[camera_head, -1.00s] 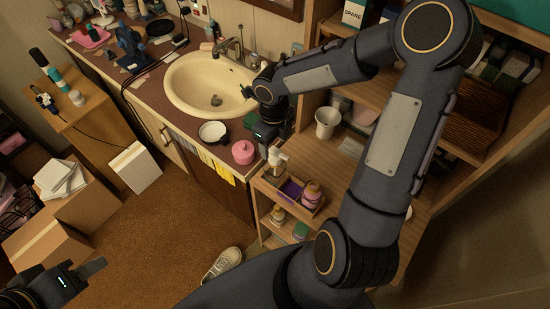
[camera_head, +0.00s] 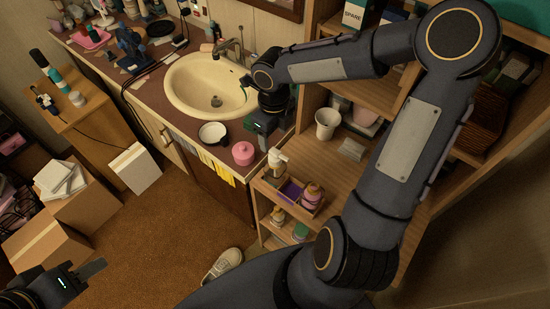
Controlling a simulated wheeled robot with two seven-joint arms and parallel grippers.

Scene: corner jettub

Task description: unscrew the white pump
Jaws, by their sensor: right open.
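The white pump (camera_head: 277,158) sits on top of a bottle in a small wooden caddy, at the front left of the wooden shelf. My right gripper (camera_head: 266,146) points down just above and beside the pump. It is open and has nothing visible in it. Its fingers are small and dark, so I cannot tell whether they touch the pump. My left gripper (camera_head: 92,269) is low over the carpet at the lower left, away from the pump. Its finger gap is not clear.
The wooden caddy (camera_head: 306,208) also holds a pinkish bottle (camera_head: 312,193). A pink lidded jar (camera_head: 243,153) and a white bowl (camera_head: 213,132) stand on the counter by the sink (camera_head: 196,94). A white cup (camera_head: 327,123) stands on the shelf. A shoe (camera_head: 222,265) lies on the carpet.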

